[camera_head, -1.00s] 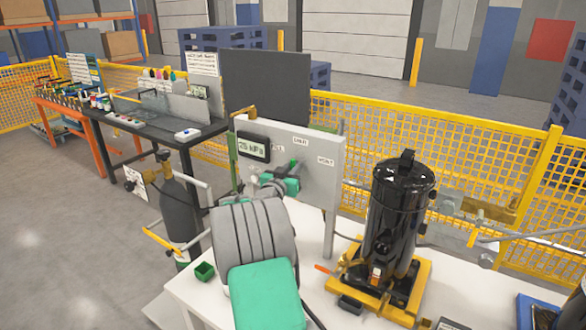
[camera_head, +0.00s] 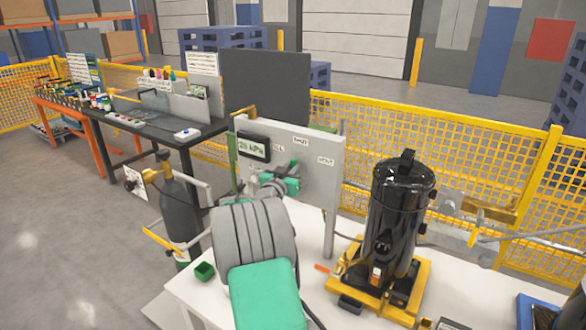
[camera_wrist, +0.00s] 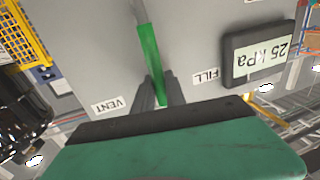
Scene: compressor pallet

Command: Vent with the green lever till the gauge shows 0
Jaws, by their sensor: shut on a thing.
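The grey panel (camera_head: 318,185) stands upright on the white table, with a gauge (camera_head: 252,147) that reads 25 kPa. The gauge also shows, upside down, in the wrist view (camera_wrist: 262,56). The green lever (camera_wrist: 150,58) crosses the panel face between the FILL label (camera_wrist: 206,77) and the VENT label (camera_wrist: 111,106). My gripper (camera_wrist: 160,92) is shut on the lever's end, a dark finger on each side. In the head view my gripper (camera_head: 283,187) is at the panel's front, and the lever is hard to make out there.
A black cylinder (camera_head: 398,215) on a yellow base stands on the white table (camera_head: 215,312) right of the panel. Yellow mesh fencing (camera_head: 385,140) runs behind.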

